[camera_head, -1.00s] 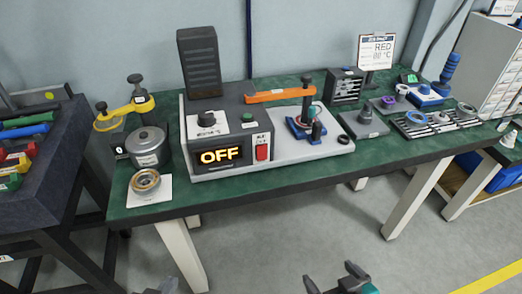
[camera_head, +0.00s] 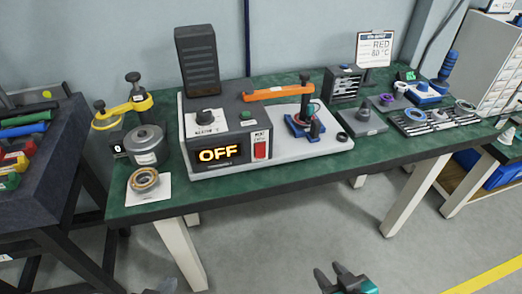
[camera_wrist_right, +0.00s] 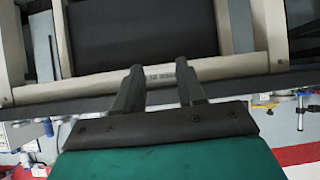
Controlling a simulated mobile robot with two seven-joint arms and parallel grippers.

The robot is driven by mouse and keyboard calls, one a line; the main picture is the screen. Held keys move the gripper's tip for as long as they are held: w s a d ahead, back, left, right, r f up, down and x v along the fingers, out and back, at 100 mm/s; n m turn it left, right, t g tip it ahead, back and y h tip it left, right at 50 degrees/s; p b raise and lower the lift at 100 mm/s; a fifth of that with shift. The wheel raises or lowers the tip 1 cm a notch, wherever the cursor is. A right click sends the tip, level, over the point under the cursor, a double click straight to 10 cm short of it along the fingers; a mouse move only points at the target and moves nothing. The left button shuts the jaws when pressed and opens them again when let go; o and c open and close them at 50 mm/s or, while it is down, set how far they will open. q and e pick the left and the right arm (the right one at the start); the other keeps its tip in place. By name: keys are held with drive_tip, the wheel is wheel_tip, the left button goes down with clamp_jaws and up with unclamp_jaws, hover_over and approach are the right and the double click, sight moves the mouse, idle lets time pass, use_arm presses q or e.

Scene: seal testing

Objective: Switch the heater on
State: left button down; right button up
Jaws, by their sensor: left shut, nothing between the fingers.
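The heater is a grey unit (camera_head: 212,120) on the green bench in the head view. My left gripper (camera_head: 163,287) barely shows at the bottom edge, in front of the bench and away from the heater. My right gripper (camera_head: 330,270) is low in front of the bench. The right wrist view shows its two fingers (camera_wrist_right: 160,66) apart with nothing between them.
A metal pot (camera_head: 147,145) and a ring on a white card (camera_head: 166,194) are to the left. A tool tray (camera_head: 435,124) and a sign (camera_head: 377,47) are to the right. The floor in front is clear.

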clamp_jaws()
idle(0.8)
